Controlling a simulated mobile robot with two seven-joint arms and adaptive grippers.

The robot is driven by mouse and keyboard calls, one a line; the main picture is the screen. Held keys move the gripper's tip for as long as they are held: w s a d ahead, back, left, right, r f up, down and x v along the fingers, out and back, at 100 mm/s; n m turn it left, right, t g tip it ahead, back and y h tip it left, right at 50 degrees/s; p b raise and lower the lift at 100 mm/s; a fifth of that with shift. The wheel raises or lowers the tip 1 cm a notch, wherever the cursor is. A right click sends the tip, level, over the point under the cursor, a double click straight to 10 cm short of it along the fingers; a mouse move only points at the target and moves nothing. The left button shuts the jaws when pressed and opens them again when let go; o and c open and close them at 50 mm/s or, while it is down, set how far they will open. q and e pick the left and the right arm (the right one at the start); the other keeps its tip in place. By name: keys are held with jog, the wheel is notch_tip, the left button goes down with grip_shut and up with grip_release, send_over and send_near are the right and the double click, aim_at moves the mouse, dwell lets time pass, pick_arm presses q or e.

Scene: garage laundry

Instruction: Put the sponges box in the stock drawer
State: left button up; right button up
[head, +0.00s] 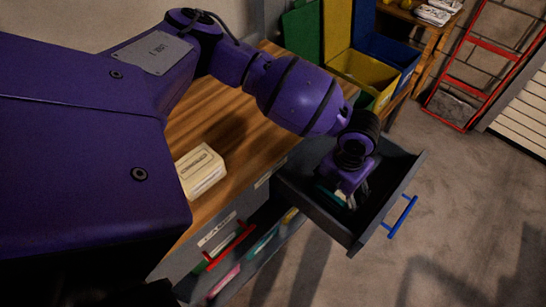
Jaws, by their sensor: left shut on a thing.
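An open dark grey drawer (387,203) with a blue handle (400,216) juts out from the wooden-topped cabinet. My left gripper (349,197) reaches down inside it, pointing downward. It is shut on a mostly hidden thing with a teal edge, which looks like the sponges box (328,194), low in the drawer. I cannot tell whether the box touches the drawer floor. My right gripper is not in view.
The wooden worktop (220,122) has bare room around the cream box. Below are a red handle (230,247) and several coloured items in a lower compartment. Green, yellow and blue bins (362,75) stand behind. A red metal frame (468,85) stands at the right; floor before the drawer is clear.

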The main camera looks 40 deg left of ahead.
pick_arm(q)
jog(key=shift+f, duration=0.15)
jog(key=shift+f, duration=0.15)
jog(key=o, duration=1.2)
jog(key=shift+o, duration=0.2)
notch_tip(320, 180, up, 13)
jog(key=shift+f+p, duration=0.1)
jog(key=shift+p, duration=0.4)
